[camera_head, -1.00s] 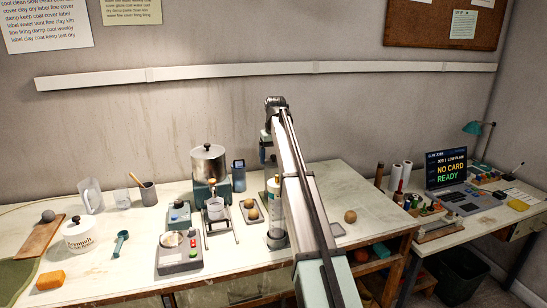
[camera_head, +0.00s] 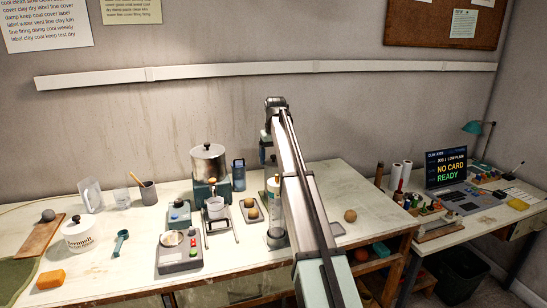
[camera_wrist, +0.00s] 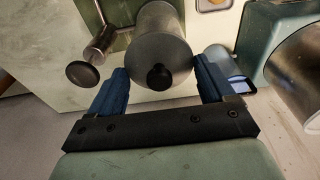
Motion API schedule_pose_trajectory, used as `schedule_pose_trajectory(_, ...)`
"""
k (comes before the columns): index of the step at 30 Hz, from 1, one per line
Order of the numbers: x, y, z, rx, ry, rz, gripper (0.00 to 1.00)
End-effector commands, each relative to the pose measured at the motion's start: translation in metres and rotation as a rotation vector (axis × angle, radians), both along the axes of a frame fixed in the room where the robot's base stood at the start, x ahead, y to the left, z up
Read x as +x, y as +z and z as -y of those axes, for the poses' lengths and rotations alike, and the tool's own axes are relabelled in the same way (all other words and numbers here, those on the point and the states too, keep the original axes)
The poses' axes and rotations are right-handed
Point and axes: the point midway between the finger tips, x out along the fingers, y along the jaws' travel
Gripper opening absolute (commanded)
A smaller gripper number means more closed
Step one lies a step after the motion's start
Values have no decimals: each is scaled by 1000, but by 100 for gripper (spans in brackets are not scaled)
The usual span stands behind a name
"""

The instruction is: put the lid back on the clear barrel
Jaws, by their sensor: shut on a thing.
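The clear barrel (camera_head: 273,206) stands upright on the bench in the head view, with an orange patch near its top. My arm hides its right side. My gripper (camera_head: 267,160) is above the barrel, partly behind my arm. In the wrist view, the two blue fingers of my gripper (camera_wrist: 161,70) stand either side of a round grey lid with a black knob (camera_wrist: 160,77), and are shut on it. The knob faces back towards my gripper. The grey body beyond the knob fills the gap, so I cannot tell whether lid and barrel touch.
A blue device (camera_head: 238,175) stands behind. A dark-knobbed metal part (camera_wrist: 82,74) is on the other side.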

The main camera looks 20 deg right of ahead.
Motion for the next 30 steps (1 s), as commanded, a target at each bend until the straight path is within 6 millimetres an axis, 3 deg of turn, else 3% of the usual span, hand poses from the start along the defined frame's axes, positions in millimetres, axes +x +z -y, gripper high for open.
schedule_pose_trajectory(7,0,0,0,0,0,0,52)
schedule_pose_trajectory(8,0,0,0,0,0,0,84)
schedule_pose_trajectory(13,0,0,0,0,0,0,100)
schedule_pose_trajectory(30,0,5,0,0,0,0,100)
